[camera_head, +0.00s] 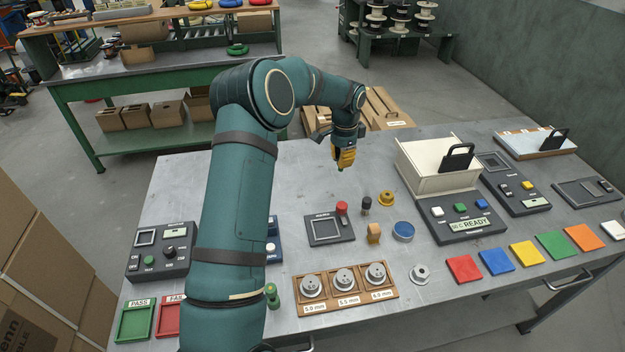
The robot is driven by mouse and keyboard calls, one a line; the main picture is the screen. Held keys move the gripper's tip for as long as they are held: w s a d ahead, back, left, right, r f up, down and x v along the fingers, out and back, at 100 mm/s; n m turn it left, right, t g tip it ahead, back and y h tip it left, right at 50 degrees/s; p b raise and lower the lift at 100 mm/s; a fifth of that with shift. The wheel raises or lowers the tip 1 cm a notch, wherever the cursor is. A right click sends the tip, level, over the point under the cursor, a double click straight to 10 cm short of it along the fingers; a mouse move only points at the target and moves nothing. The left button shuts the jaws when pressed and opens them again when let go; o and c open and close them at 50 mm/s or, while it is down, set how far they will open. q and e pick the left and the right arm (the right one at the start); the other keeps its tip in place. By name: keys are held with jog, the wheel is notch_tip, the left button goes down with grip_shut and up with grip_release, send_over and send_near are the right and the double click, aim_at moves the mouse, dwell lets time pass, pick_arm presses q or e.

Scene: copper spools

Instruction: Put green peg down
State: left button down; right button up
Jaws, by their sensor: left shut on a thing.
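My left gripper (344,158) points down over the back middle of the grey table (300,170), its yellow fingers shut. A small dark green tip, the green peg (340,169), shows just below the fingers; the rest of it is hidden between them. It appears to be held above the tabletop, though the gap is hard to judge. A separate green knobbed piece (272,296) stands at the front of the table beside my left arm. My right gripper is out of view.
Near the gripper stand a red-topped device (328,230), a black-topped peg (366,205), a yellow piece (386,199) and a blue roll (403,232). A white box (432,165) stands right. Bare tabletop lies left of the gripper.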

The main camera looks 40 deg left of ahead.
pick_arm(q)
jog(key=a+m, duration=0.2)
jog(key=a, duration=0.9)
notch_tip(320, 180, down, 10)
jog(key=shift+d+r+b, duration=0.1)
jog(key=shift+b, duration=0.4)
jog(key=shift+f, duration=0.2)
jog(key=c, duration=1.1)
grip_release()
jog(key=shift+r, duration=0.1)
notch_tip(320, 180, up, 12)
jog(key=shift+r+p, duration=0.1)
jog(key=shift+p, duration=0.5)
